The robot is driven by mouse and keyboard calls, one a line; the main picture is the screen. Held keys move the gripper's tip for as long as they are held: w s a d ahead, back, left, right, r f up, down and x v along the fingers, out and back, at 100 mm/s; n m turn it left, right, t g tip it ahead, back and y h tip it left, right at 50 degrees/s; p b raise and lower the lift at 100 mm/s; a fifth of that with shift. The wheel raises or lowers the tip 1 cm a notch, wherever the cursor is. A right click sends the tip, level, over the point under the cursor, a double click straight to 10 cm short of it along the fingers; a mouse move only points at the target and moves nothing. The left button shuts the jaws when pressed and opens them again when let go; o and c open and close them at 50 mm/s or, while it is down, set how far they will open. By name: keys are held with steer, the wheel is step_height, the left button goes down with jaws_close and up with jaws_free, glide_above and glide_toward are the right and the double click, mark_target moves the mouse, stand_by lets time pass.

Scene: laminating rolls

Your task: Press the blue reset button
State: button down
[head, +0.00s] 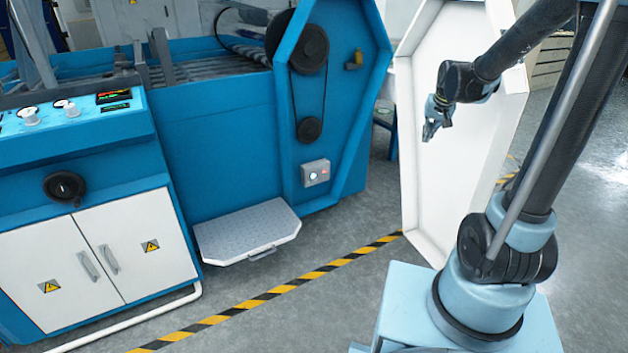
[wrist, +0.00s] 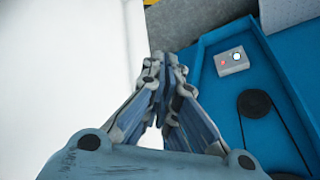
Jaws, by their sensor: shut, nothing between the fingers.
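A small grey button box (head: 316,173) is fixed low on the blue hexagonal end frame of the machine. It carries a red button and a pale, whitish one; I cannot make out a clear blue on either. The box also shows in the wrist view (wrist: 232,61), right of my fingertips, with nothing covering it. My gripper (head: 428,134) is shut and empty. It is up and to the right of the box in the head view, in front of the white panel, and apart from the box. Its fingers meet in the wrist view (wrist: 164,62).
A white hexagonal panel (head: 455,160) stands open right of the frame. Belt wheels (head: 297,42) sit above the box. A metal step (head: 245,231) juts out lower left. A control cabinet (head: 75,150) stands at left. Yellow-black tape (head: 290,287) crosses the clear floor.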

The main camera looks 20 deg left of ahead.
mark_target(313, 176)
steer(key=w+a+f+t+y, duration=0.1)
steer(key=w+a+f, duration=0.75)
steer(key=a, duration=0.25)
steer(key=w+a+f+y, duration=0.1)
steer(key=w+a+f, duration=0.6)
steer(key=w+a, duration=0.25)
steer(key=a+f+y, duration=0.1)
steer(key=a+f, duration=0.9)
steer(key=f, duration=0.4)
steer(key=a+f+y, duration=0.1)
steer(key=a+f, duration=0.9)
steer(key=f, duration=0.5)
steer(key=shift+s+a+f+n+t+y, duration=0.15)
steer(key=shift+s+a+n+t+y, duration=0.15)
steer(key=shift+a+t, duration=0.1)
steer(key=w+a, duration=0.5)
steer(key=a, duration=0.1)
steer(key=shift+w+a, duration=0.3)
steer(key=shift+w, duration=0.05)
